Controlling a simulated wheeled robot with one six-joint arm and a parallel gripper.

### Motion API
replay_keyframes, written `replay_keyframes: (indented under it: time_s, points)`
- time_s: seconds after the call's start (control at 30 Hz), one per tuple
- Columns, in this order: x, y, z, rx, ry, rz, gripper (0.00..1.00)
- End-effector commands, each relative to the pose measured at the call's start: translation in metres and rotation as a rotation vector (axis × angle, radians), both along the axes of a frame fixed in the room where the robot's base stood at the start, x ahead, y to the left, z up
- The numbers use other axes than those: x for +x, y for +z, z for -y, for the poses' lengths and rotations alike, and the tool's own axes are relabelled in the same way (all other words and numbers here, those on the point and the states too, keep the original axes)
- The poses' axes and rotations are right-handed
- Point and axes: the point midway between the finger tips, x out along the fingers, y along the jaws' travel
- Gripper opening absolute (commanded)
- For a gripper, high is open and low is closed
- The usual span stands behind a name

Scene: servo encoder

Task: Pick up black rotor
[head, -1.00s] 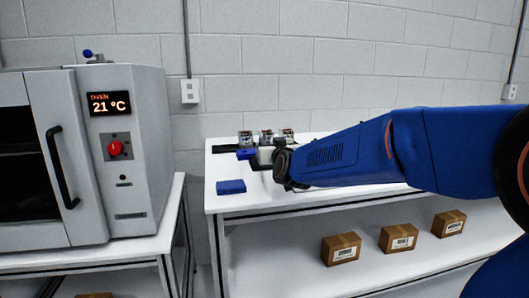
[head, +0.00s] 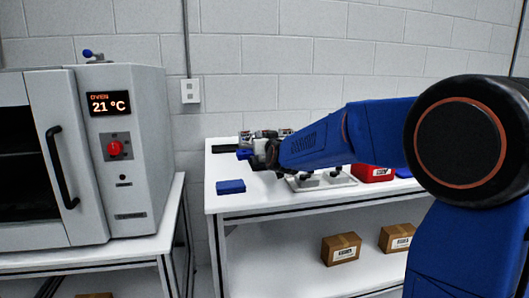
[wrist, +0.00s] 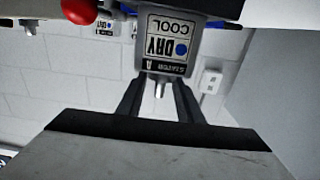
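My gripper (head: 258,153) is at the left end of the white table, close to the row of stators. In the wrist view its two dark fingers (wrist: 158,95) stand apart, with a thin metallic shaft visible between them. A grey stator (wrist: 172,48) labelled "DRY COOL" and "STATOR A" is just beyond the fingertips; the picture is upside down. I cannot tell whether the fingers touch anything. I cannot clearly identify a black rotor. Dark parts stand on a pale plate (head: 345,182) under my arm, partly hidden.
A blue block (head: 231,187) lies at the table's front left. A red box (head: 374,175) stands right of the plate. In the wrist view a red ball (wrist: 78,10) is at the upper left. Cardboard boxes (head: 341,248) sit on the lower shelf. An oven (head: 130,150) stands left.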

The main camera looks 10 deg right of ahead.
Motion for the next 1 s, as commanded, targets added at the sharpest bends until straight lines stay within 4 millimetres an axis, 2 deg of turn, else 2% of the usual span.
replay_keyframes:
  time_s: [0.17, 0.3, 1.0]
  points:
    - [0.0001, 0.0002, 0.0001, 0.0, 0.0, 0.0, 0.33]
    - [-0.0001, 0.0002, 0.0, 0.0, 0.0, 0.0, 0.0]
    - [-0.0003, 0.0004, 0.0001, 0.0, 0.0, 0.0, 0.0]
